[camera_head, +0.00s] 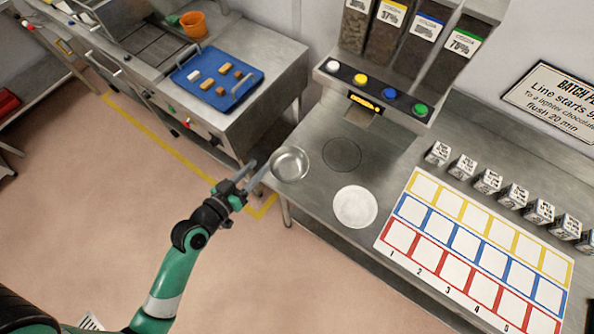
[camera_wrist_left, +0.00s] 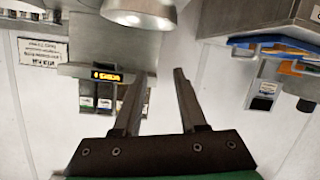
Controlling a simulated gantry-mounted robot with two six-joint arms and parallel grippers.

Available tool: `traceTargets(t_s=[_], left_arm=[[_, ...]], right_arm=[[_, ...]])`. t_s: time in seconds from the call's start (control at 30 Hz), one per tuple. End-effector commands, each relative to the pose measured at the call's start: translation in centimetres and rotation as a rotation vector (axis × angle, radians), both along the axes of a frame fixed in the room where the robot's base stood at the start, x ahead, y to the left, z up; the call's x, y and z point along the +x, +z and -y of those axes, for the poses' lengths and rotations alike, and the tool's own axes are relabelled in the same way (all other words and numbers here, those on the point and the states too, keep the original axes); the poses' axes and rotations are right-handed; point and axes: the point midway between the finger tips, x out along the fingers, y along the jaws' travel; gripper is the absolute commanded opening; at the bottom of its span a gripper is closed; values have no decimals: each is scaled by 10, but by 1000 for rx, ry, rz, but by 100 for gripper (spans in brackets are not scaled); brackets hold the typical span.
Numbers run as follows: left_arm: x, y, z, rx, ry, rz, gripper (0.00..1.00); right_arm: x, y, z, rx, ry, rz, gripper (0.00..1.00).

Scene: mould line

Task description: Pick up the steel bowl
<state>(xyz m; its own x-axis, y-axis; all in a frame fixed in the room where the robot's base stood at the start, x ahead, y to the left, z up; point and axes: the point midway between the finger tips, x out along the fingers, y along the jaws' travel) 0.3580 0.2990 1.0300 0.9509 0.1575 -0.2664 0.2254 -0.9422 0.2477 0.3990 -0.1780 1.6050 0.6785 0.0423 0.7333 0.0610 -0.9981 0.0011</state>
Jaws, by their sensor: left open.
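The steel bowl (camera_head: 290,164) is round, shiny and empty. It sits at the left edge of the steel counter in the head view. In the left wrist view, the bowl (camera_wrist_left: 138,14) is cut off by the top edge, above and beyond the fingertips. My left gripper (camera_head: 255,173) is just left of the bowl, with its fingers pointing toward it. In the left wrist view the gripper (camera_wrist_left: 164,75) has its two fingers apart with nothing between them. A small gap seems to separate the fingertips from the bowl. My right gripper is in neither view.
A white round disc (camera_head: 355,207) and a dark ring (camera_head: 342,154) are right of the bowl. A dispenser (camera_head: 378,93) with coloured buttons stands behind. A coloured grid board (camera_head: 475,250) and several labelled cubes (camera_head: 488,181) are at right. A blue tray (camera_head: 249,78) is on the left counter.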

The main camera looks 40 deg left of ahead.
Motion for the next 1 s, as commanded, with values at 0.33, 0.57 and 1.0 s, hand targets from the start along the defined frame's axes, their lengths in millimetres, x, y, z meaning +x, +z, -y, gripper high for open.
traceTargets(t_s=[0.33, 0.57, 1.0], left_arm=[[-44, -37, -10, -48, 80, -105, 41], [-7, -51, -17, -45, 76, -105, 41], [30, -66, -22, -46, 74, -104, 41]], right_arm=[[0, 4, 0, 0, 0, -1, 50], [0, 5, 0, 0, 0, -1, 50], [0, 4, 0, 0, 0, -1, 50]])
